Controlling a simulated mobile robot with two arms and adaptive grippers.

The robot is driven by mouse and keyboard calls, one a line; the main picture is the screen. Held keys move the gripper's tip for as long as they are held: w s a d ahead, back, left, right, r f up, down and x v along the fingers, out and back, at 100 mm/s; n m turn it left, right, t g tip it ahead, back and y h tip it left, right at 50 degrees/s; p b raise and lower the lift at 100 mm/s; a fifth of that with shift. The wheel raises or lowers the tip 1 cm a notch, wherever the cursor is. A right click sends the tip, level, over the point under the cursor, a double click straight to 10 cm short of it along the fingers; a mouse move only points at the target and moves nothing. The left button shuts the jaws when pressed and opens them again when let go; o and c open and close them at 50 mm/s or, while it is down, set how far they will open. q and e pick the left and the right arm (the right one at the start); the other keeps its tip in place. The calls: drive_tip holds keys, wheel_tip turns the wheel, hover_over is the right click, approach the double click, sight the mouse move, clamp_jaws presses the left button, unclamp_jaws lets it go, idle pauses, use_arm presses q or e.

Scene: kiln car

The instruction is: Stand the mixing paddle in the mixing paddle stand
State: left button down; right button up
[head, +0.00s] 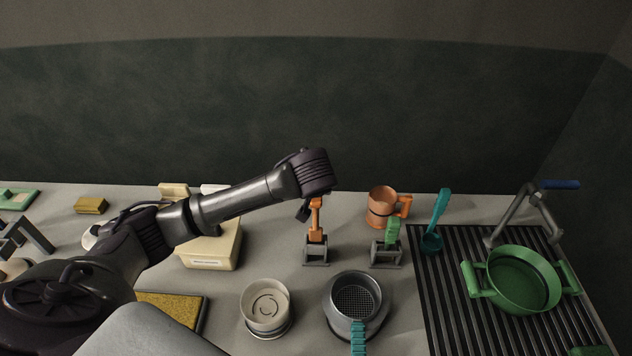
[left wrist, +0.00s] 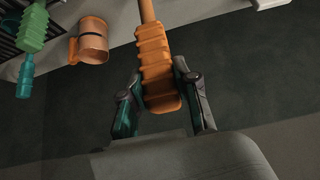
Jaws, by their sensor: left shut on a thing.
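The mixing paddle (head: 316,219) has an orange ribbed handle and is upright in the head view. Its handle (left wrist: 156,58) fills the space between the fingers in the left wrist view. My left gripper (head: 309,205) is shut on the handle near its top end; its fingers (left wrist: 160,100) lie on both sides of it. A grey stand (head: 316,254) is directly below the paddle. The paddle's lower end meets the stand in the picture; I cannot tell whether it is seated there. My right gripper is not in view.
A second grey stand (head: 386,255) holds a green-handled tool (head: 393,231). A sieve (head: 357,300) and beige pot (head: 266,304) stand in front. A green pan (head: 522,280) sits on the slatted rack at right.

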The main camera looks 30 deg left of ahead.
sight(316, 207)
use_arm(q)
wheel_tip(316, 207, down, 4)
drive_tip(key=shift+r+b, duration=0.1)
drive_tip(key=shift+b, duration=0.75)
drive_tip(key=shift+f+b, duration=0.7)
drive_tip(key=shift+f, duration=1.2)
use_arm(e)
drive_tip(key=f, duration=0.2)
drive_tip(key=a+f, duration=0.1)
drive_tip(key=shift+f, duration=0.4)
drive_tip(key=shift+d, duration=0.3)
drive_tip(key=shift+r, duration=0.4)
use_arm(q)
drive_tip(key=shift+p, duration=0.6)
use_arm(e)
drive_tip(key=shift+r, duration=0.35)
